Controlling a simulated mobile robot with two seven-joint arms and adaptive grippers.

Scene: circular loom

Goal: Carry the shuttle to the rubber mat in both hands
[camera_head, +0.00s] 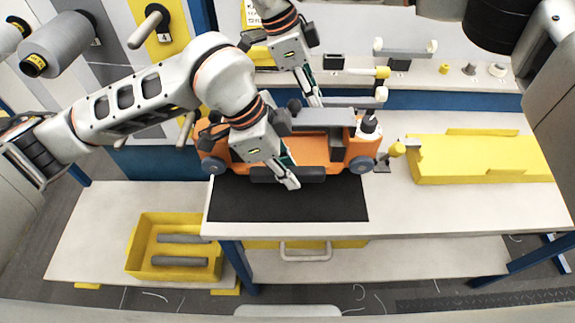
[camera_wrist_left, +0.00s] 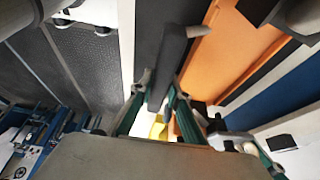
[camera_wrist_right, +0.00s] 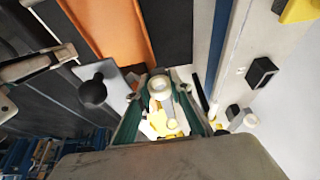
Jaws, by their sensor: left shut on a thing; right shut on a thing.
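The orange body (camera_wrist_right: 112,30) also shows in the right wrist view.
A yellow block-like holder (camera_head: 480,165) lies on the table (camera_head: 420,215) to the right. A small yellow-tipped fitting (camera_head: 397,150) is close to the shuttle's right end. A yellow bin (camera_head: 136,245) with grey rolls stands lower left. A blue-edged back panel lies behind.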

